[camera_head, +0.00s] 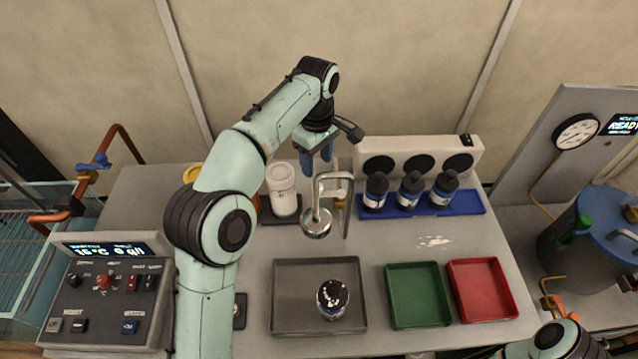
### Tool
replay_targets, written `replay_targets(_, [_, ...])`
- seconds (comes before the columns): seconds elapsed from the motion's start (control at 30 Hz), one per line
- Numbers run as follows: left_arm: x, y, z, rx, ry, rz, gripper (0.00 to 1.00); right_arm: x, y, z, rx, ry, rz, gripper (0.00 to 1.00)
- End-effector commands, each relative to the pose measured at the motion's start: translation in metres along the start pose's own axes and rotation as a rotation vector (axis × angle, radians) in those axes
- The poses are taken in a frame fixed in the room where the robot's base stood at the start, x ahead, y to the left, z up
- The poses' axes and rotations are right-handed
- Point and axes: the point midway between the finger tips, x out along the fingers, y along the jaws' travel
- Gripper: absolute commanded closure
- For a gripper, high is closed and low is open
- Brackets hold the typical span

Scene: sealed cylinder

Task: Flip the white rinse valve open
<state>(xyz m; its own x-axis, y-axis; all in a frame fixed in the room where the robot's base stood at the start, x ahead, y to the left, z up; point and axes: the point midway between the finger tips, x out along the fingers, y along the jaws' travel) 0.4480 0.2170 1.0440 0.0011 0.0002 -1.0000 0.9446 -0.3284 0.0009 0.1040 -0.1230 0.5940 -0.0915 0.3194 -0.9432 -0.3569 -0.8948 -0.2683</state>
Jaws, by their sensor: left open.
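A metal rinse tap (317,222) with a hooked spout and a round head stands at the back middle of the bench. A small pale and brass-coloured fitting (342,176) shows beside its pipe. I cannot clearly tell whether this is the white valve, or how its handle stands. My left gripper (316,160) is open with its blue fingers pointing down, just behind and left of the tap's top. I see nothing between the fingers. I cannot tell whether they touch anything. My right arm shows only at the bottom right; its gripper is out of view.
A white jar (283,190) stands left of the tap. Dark bottles (410,189) stand in a blue tray (472,203) to the right. A grey tray (290,312) holding a dark round item (333,299), a green tray (418,295) and a red tray (482,289) lie in front.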

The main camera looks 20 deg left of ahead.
Motion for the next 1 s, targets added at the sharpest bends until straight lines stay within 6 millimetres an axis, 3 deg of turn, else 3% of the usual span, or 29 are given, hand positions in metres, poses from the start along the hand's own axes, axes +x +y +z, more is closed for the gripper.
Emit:
replay_targets(0.03, [0.017, -0.002, 0.0, 0.0, -0.002, -0.005, 0.46, 0.008, 0.004, 0.002, 0.002, -0.004, 0.001, 0.05])
replay_targets(0.1, [0.032, -0.001, 0.0, -0.001, -0.001, -0.005, 0.46, 0.013, 0.006, 0.003, 0.002, -0.006, 0.002, 0.05])
replay_targets(0.4, [0.076, 0.0, 0.0, 0.0, -0.001, -0.001, 0.46, 0.024, 0.01, 0.004, 0.004, -0.01, 0.004, 0.05])
replay_targets(0.83, [0.086, 0.0, 0.0, 0.0, -0.001, 0.001, 0.46, 0.025, 0.011, 0.004, 0.004, -0.01, 0.004, 0.05])
replay_targets(0.87, [0.086, 0.0, 0.0, 0.0, -0.001, 0.001, 0.52, 0.025, 0.011, 0.004, 0.004, -0.01, 0.004, 0.05])
replay_targets(1.0, [0.085, 0.0, 0.0, 0.0, -0.001, 0.001, 0.98, 0.025, 0.011, 0.004, 0.004, -0.01, 0.004, 0.05])
